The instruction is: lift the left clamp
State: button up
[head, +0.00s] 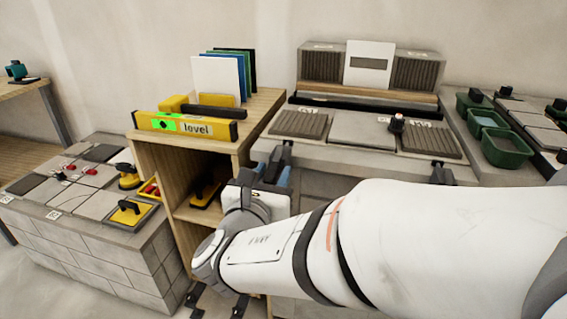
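The left clamp (287,147) is a small black piece at the front edge of the grey bench (345,160), left of its middle. Its lower part is hidden behind my gripper. A similar right clamp (441,171) sits on the same edge farther right. My gripper (279,172), with blue-grey fingers, is just below and in front of the left clamp. The fingers point up and away towards it. Whether they touch it, and how far apart they are, I cannot make out.
A wooden shelf unit (160,160) with a yellow level (185,126) on top stands close left of my gripper. Ribbed tiles (298,123) and a black-knobbed tool (396,124) lie on the bench. Green bins (505,147) stand right. A block stand (100,245) is at left.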

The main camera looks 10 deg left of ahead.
grip_shut()
jog(key=shift+a+r, duration=0.1)
jog(key=shift+r, duration=0.05)
dwell(0.4)
